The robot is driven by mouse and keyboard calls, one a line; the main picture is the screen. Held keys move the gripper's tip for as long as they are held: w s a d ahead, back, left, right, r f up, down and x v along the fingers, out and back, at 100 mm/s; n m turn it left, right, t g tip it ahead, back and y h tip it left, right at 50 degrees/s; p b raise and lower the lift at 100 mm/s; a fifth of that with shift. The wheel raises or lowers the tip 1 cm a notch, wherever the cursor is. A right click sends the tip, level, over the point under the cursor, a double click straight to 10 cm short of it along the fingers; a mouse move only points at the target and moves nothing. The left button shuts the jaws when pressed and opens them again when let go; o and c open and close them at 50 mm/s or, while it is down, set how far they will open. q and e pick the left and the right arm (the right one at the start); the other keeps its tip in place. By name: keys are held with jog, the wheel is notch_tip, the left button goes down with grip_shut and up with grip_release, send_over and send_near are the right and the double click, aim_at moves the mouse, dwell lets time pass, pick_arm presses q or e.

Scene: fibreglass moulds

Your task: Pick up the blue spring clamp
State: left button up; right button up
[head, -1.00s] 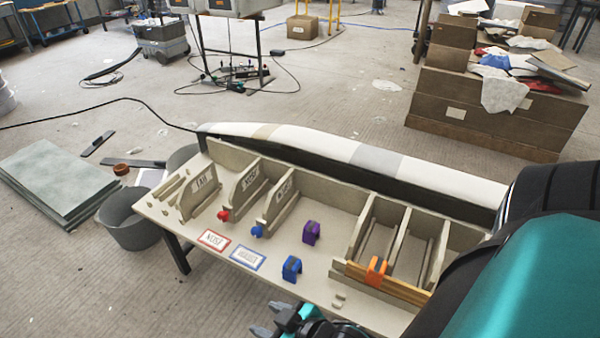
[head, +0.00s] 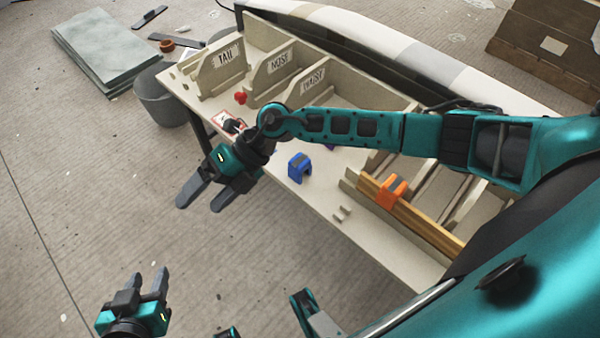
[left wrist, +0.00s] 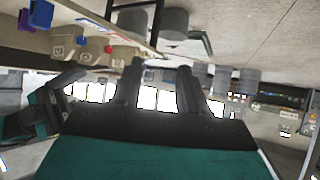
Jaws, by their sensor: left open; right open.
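The blue spring clamp (head: 299,168) stands on the pale bench top near its front edge. It also shows at the upper left of the left wrist view (left wrist: 41,14). My right gripper (head: 199,206) is open and empty, beyond the bench's front edge, left of the clamp and apart from it. My right arm crosses above the bench behind the clamp. My left gripper (head: 148,275) is open and empty over the floor at the lower left, well away from the clamp. Its spread fingers show in the left wrist view (left wrist: 160,68).
An orange clamp (head: 393,191) sits on wooden strips (head: 425,225) to the right. A purple clamp (head: 330,147) is mostly hidden by my right arm. Labelled racks (head: 222,62) and a red knob (head: 240,98) are at the bench's left. A grey bucket (head: 165,98) stands beside it.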

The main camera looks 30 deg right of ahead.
jog(key=w+d+f+n+h+b, duration=0.1)
jog(key=w+d+f+h, duration=0.15)
jog(key=d, duration=0.25)
jog(key=w+d+f+n+h+b, duration=0.1)
jog(key=w+d+f+h, duration=0.1)
jog(key=d+f+h, duration=0.3)
jog(key=r+t+h+b, duration=0.1)
jog(key=r+h, duration=0.1)
jog(key=h, duration=0.2)
send_over(298, 159)
jog(key=shift+w+a+f, duration=0.15)
jog(key=shift+w, duration=0.05)
notch_tip(298, 159, down, 7)
jog(key=shift+r+b, duration=0.15)
jog(key=shift+b, duration=1.05)
notch_tip(298, 159, down, 5)
jog(key=shift+s+f+b, duration=0.1)
jog(key=shift+s+b, duration=0.05)
jog(key=shift+b, duration=0.95)
jog(key=shift+d+f, duration=0.2)
jog(key=shift+f, duration=0.15)
jog(key=shift+c, duration=0.3)
jog(key=shift+r, duration=0.1)
jog(key=c, duration=1)
